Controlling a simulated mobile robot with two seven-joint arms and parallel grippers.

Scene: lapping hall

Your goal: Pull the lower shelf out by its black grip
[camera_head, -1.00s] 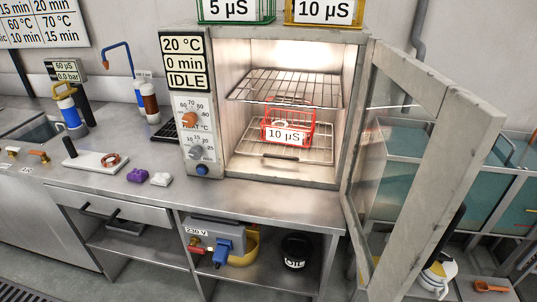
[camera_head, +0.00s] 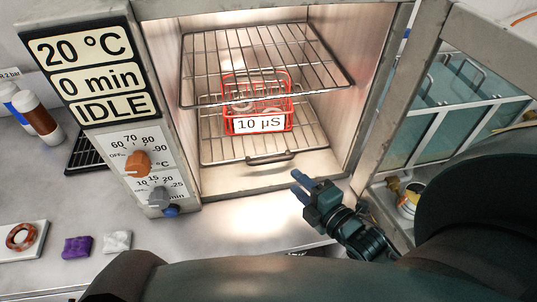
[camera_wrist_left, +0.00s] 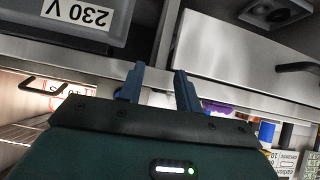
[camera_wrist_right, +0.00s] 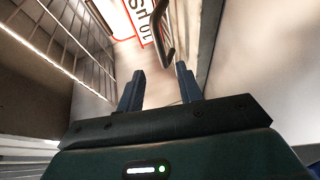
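The lower shelf (camera_head: 214,153) is a wire rack inside the open lit oven, with its black grip (camera_head: 270,157) at the front edge. A red wire basket (camera_head: 258,84) labelled 10 µS stands on this shelf. My right gripper (camera_head: 299,184) is open and empty, in front of and to the right of the grip. In the right wrist view the dark grip (camera_wrist_right: 168,50) shows just beyond the open fingertips (camera_wrist_right: 160,80), with no clear contact. My left gripper (camera_wrist_left: 157,78) is open and empty in its wrist view. It is not visible in the head view.
The upper wire shelf (camera_head: 265,58) is above the basket. The oven door (camera_head: 395,110) stands open at right, close to my right arm. A control panel (camera_head: 145,165) flanks the opening. The left wrist faces a 230 V box (camera_wrist_left: 65,25) and a drawer (camera_wrist_left: 235,45).

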